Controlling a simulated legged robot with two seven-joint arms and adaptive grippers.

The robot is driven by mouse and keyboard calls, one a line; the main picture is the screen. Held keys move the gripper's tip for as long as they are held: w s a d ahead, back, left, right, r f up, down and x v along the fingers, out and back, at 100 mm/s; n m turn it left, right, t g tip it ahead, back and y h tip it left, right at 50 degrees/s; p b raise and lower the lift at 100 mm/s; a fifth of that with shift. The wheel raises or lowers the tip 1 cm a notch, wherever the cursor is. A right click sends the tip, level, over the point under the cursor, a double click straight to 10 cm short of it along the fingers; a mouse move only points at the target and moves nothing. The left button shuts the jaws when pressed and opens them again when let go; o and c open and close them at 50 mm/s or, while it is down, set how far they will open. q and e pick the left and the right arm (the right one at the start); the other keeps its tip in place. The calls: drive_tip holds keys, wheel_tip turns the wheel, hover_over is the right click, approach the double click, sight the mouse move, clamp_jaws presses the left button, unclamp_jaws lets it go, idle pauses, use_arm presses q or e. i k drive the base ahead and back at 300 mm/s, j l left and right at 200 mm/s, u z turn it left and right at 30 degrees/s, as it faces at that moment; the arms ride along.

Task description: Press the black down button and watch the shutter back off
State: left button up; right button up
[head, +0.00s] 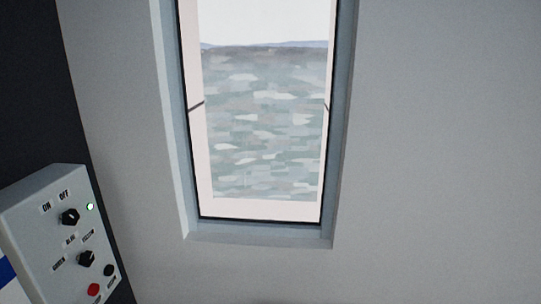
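A grey control box (40,217) is at the lower left of the head view, tilted in the picture. Near its lower edge are a black button (109,270) and a red button (94,290); their labels are too small to read. Above them are two black rotary knobs, the upper one (70,216) under ON and OFF labels, the lower one (87,258) between small labels. No shutter covers the window (262,130) that I can make out. Neither of my grippers is in view.
The window has a blue-grey frame (342,120) and shows water and a pale sky. Plain grey wall (440,150) fills the right side. A dark vertical panel (40,90) stands at the left, behind the box.

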sight(109, 270)
drive_tip(key=u, duration=1.5)
